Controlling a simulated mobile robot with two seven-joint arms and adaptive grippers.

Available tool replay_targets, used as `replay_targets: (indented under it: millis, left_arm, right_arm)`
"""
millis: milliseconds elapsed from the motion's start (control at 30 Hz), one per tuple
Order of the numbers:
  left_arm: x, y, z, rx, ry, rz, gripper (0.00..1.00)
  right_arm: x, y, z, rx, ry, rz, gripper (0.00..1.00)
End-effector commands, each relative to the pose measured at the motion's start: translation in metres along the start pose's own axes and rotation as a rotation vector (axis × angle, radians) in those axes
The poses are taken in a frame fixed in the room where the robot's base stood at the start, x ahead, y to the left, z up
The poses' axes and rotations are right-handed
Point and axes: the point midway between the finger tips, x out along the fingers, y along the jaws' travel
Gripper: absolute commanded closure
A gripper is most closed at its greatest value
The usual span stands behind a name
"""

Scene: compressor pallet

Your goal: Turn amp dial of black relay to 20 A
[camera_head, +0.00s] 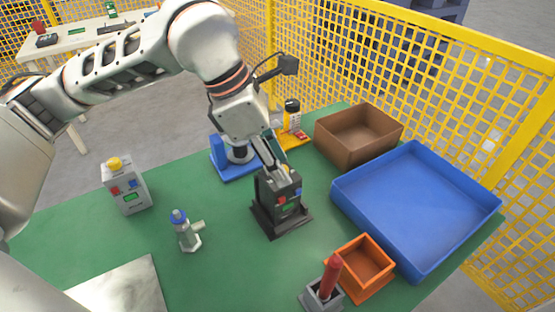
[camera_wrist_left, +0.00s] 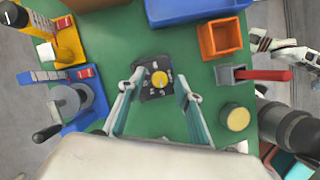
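The black relay (camera_head: 284,198) stands upright on a dark base on the green table, with a red button and a small green display on its front. My left gripper (camera_head: 279,166) points down over the relay. It is open, with its fingertips (camera_wrist_left: 160,84) apart on either side of the dial; contact cannot be made out. In the head view the fingers partly hide the dial.
A blue tray (camera_head: 340,204), a brown box (camera_head: 342,150) and an orange bin (camera_head: 352,282) stand right of the relay. A red-handled tool (camera_head: 331,274) is in front. A blue-capped valve (camera_head: 187,235) and a grey box (camera_head: 128,190) stand left. Yellow fencing (camera_head: 470,62) borders the table.

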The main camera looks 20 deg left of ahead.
Motion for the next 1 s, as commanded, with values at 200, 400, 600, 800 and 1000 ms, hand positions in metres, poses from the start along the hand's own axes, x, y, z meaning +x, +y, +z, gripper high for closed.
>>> replay_targets:
  millis: [200,400,600,800,1000]
  left_arm:
    - [0.0,0.0,0.0,0.0,0.0,0.0,1.0]
    - [0.0,0.0,0.0,0.003,0.0,-0.002,1.0]
    - [-0.001,0.0,0.0,0.045,0.001,-0.019,1.0]
    - [-0.002,0.002,0.001,0.154,0.001,-0.063,1.0]
    - [-0.002,0.003,0.001,0.316,0.001,-0.131,1.0]
  right_arm:
    - [0.0,0.0,-0.001,0.0,0.001,0.001,0.6]
    - [0.0,0.001,-0.001,0.001,0.002,0.001,0.6]
    - [0.0,0.001,-0.004,0.002,0.006,0.003,0.6]
    - [-0.001,0.002,-0.009,0.005,0.012,0.004,0.6]
    - [-0.003,0.003,-0.015,0.009,0.02,0.005,0.6]
